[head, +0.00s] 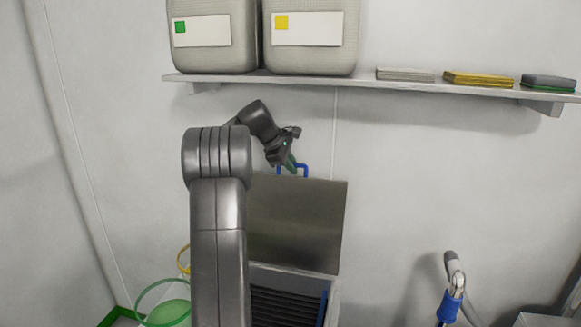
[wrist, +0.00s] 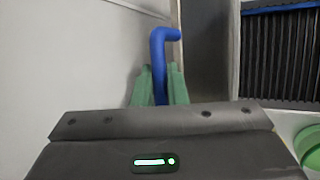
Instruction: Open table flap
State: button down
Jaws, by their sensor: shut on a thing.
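The table flap (head: 295,222) is a grey metal panel standing raised, close to upright, against the back wall in the head view. A blue handle (head: 305,168) sticks up from its top edge. My gripper (head: 292,166) is at the left side of this handle. In the wrist view, the green fingers of my gripper (wrist: 159,88) are shut on the blue handle (wrist: 160,55). Below the flap, the opened box (head: 288,298) shows a dark ribbed inside. The ribbed inside also shows in the wrist view (wrist: 280,50). My arm hides the left part of the flap and box.
A wall shelf (head: 350,82) above my gripper holds two large containers (head: 212,50) (head: 310,50) and several flat stacks. A green-rimmed bucket (head: 165,303) stands at lower left. A hose with a blue grip (head: 450,305) is at lower right. The wall right of the flap is clear.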

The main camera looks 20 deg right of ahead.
jog(key=shift+f, duration=0.25)
jog(key=c, duration=1.5)
grip_release()
jog(key=shift+o, duration=0.2)
jog(key=shift+f, duration=0.1)
jog(key=shift+a+r+b, duration=0.25)
jog(key=shift+r+b, duration=0.15)
jog(key=shift+r, duration=0.1)
jog(key=shift+v, duration=0.8)
jog(key=s+a+r+b, duration=0.1)
jog(key=s+a+b, duration=0.1)
jog(key=a, duration=1)
jog(key=shift+s+b, duration=0.35)
jog(key=shift+b, duration=0.45)
jog(key=shift+d, duration=0.15)
jog(key=w+d+p, duration=0.2)
jog(key=d, duration=0.7)
jog(key=shift+p, duration=0.3)
